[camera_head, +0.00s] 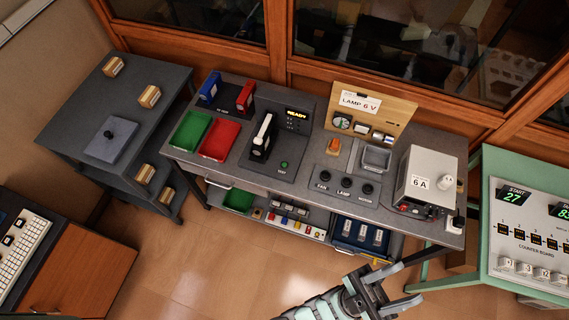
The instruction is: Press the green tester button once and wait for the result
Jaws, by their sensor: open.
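The tester (276,176) is a dark panel on the middle bench, with a small display (297,114) that appears to read READY in yellow. The small green button (284,165) sits at the panel's lower right, above a TEST label. A black-and-white piece (263,132) stands upright in the tester, left of the button. My gripper (411,283) is at the bottom of the view, in front of the bench and to the lower right of the button. Its two fingers are apart, with nothing between them. It is well clear of the button.
A green tray (190,131) and a red tray (219,141) lie left of the tester. A lamp board (372,104), black knobs (346,183) and a grey 6 A box (424,180) stand to its right. A counter board (530,235) is at far right. Open floor lies in front.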

